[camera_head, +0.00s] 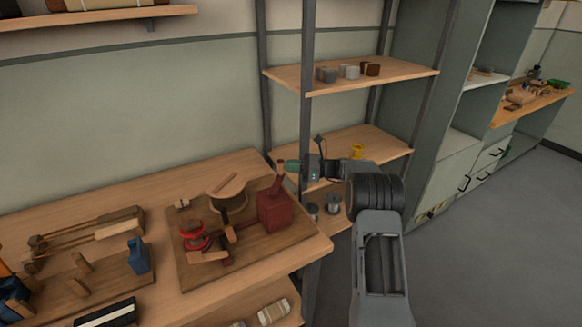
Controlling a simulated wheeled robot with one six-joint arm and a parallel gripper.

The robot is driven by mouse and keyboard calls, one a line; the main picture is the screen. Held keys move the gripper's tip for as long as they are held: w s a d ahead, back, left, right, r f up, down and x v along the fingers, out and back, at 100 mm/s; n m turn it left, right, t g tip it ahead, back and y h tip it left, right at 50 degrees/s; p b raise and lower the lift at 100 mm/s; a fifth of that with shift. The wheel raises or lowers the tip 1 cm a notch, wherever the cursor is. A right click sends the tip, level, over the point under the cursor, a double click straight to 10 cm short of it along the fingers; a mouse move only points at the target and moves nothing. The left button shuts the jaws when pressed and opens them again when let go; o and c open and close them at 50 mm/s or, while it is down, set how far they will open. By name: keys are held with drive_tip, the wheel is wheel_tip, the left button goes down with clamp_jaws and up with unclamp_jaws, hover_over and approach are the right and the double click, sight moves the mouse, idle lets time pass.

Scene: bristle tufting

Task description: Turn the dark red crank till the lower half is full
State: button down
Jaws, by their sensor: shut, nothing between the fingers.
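A dark red box-shaped unit (275,208) stands on a wooden base board (262,240) at the right end of the bench. A dark red crank arm (279,182) rises from its top. My gripper (290,166) reaches in from the right, its greenish tip at the upper end of the crank arm. The gripper is shut with nothing between its fingers. I cannot tell whether it touches the crank. A round wooden piece (228,187) with a strip across it sits left of the unit. Its lower half is too small to judge for filling.
A bright red part (194,236) stands at the board's left. Left of it are a wooden tool (90,232) and a blue block (138,256). Floor is clear at right.

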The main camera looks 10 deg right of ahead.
drive_tip(key=w+v, duration=0.1)
drive_tip(key=v, duration=1.3)
drive_tip(key=shift+w+d, duration=0.25)
idle(0.9)
wheel_tip(320, 180, down, 7)
drive_tip(key=s+n+h, duration=0.1)
drive_tip(key=n+h, duration=0.1)
drive_tip(key=h, duration=0.1)
drive_tip(key=s+a+f+n+g+h, duration=0.2)
drive_tip(key=s+a+n+g+h, duration=0.25)
drive_tip(key=s, duration=0.35)
drive_tip(key=s+a+r+n+h+p, duration=0.1)
drive_tip(key=s+a+r+n+h, duration=0.2)
drive_tip(key=s+r+n, duration=0.2)
drive_tip(key=s+a+r+n+t+h+p, duration=0.1)
drive_tip(key=s+r+n, duration=0.4)
drive_tip(key=s, duration=0.5)
drive_tip(key=s+a+r+n+t+h+p, duration=0.1)
drive_tip(key=s+a+r+n+h+p, duration=0.2)
drive_tip(key=s+a+r+n+h, duration=0.2)
drive_tip(key=shift+s+a+r, duration=0.25)
drive_tip(key=shift+s, duration=1.6)
